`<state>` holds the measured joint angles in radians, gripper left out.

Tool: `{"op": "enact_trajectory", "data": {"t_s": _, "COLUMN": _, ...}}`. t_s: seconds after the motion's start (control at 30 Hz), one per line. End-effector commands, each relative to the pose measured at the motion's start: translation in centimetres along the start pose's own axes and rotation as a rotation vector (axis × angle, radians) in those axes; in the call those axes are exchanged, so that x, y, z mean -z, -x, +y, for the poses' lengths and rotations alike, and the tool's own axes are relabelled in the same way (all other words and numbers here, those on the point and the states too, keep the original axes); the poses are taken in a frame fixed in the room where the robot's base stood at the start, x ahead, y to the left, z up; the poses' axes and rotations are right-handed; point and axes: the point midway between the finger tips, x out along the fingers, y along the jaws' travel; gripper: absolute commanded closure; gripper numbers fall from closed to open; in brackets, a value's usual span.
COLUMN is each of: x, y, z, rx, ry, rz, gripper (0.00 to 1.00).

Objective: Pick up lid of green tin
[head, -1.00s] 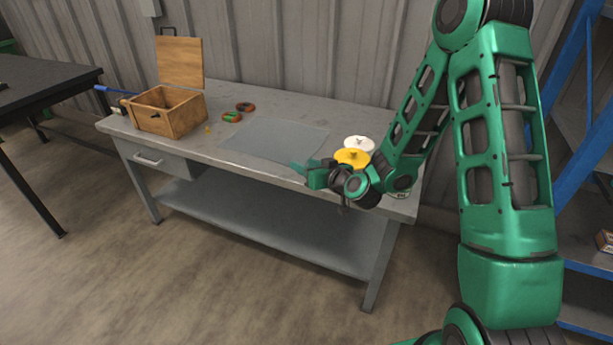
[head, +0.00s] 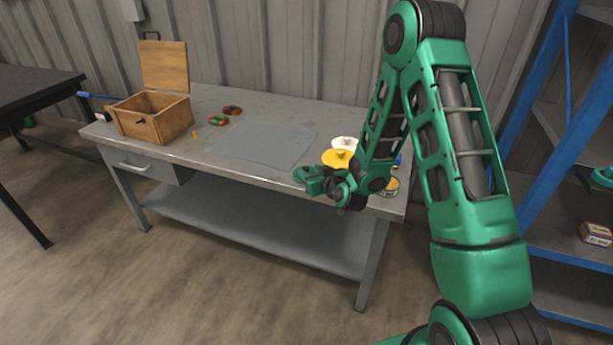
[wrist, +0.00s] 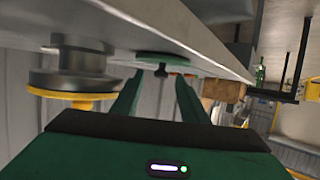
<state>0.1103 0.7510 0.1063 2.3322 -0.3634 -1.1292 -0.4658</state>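The green lid (wrist: 162,59) is a flat green disc with a dark knob. It lies on the worktable near its front edge in the upside-down wrist view. My gripper (wrist: 160,82) is open, with its two green fingers apart. The knob shows in the gap between the fingertips, and I see no contact. In the head view my gripper (head: 312,182) is at the table's front edge; lid and fingers are hard to tell apart there. A green and yellowish tin (head: 390,187) stands at the table's front right, partly hidden by my arm.
A yellow rotor (head: 337,160) and a white one (head: 344,143) stand close beside my arm; the yellow one is at left in the wrist view (wrist: 75,95). A grey mat (head: 262,143), small rings (head: 218,120) and an open wooden box (head: 150,117) lie farther left on the table (head: 215,162).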

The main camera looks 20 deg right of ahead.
Motion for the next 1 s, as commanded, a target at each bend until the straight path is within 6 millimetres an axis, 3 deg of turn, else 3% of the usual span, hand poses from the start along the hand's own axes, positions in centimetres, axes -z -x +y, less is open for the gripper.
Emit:
{"op": "enact_trajectory", "data": {"t_s": 0.3, "x": 0.1, "y": -3.9, "z": -0.2, "rx": 0.000, "ry": 0.000, "rz": 0.001, "gripper": 0.60}}
{"op": "enact_trajectory", "data": {"t_s": 0.57, "x": 0.1, "y": -4.2, "z": -0.1, "rx": 0.000, "ry": 0.000, "rz": 0.001, "gripper": 0.60}}
{"op": "enact_trajectory", "data": {"t_s": 0.77, "x": 0.1, "y": -4.2, "z": -0.1, "rx": 0.000, "ry": 0.000, "rz": 0.001, "gripper": 1.00}}
{"op": "enact_trajectory", "data": {"t_s": 1.0, "x": 0.1, "y": -4.2, "z": -0.1, "rx": 0.000, "ry": -0.001, "rz": 0.001, "gripper": 1.00}}
